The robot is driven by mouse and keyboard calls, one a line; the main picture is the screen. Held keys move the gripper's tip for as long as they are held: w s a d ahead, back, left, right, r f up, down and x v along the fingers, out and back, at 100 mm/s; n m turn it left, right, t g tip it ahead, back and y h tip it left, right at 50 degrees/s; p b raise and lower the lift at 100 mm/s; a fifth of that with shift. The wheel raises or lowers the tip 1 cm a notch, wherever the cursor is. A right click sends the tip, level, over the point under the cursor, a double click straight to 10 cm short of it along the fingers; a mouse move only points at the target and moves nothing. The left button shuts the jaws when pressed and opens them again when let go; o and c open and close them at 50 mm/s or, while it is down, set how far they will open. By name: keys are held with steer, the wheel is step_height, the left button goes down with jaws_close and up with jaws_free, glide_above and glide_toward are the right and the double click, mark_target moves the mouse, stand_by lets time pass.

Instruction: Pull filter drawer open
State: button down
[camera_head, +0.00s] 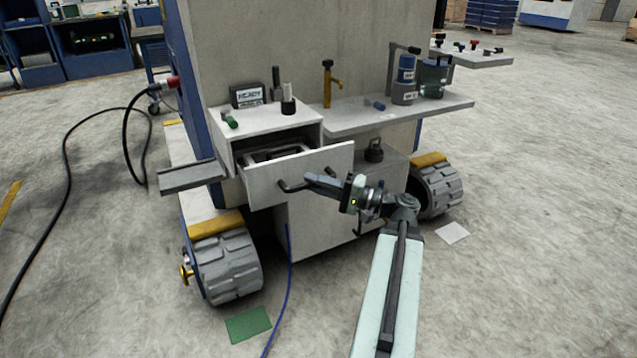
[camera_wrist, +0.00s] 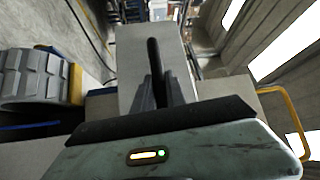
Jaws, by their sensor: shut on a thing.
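The filter drawer (camera_head: 262,181) has a pale front and stands part-way out of the white cabinet (camera_head: 225,143), with its open top showing something grey inside. Its dark bar handle (camera_head: 285,187) is on the front. My gripper (camera_head: 312,182) is at the handle, shut on it. In the wrist view my gripper's dark fingers (camera_wrist: 160,95) sit on either side of the black handle (camera_wrist: 154,55), with the pale drawer front (camera_wrist: 130,60) behind. The fingers hide part of the handle.
A shelf (camera_head: 440,106) with blue canisters (camera_head: 404,80) juts out at right. A grey ledge (camera_head: 187,178) juts out left of the drawer. Chunky wheels (camera_head: 228,268) flank the cabinet. A blue cable (camera_head: 288,265) hangs below. The floor in front is mostly clear.

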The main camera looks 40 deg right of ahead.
steer(key=c, duration=1.4)
jaws_free()
steer(key=shift+a, duration=0.25)
steer(key=shift+o, duration=0.2)
steer(key=shift+d, duration=0.1)
steer(key=b+v, duration=0.1)
steer(key=v, duration=0.6)
steer(key=shift+s+d, duration=0.25)
steer(key=shift+s, duration=0.1)
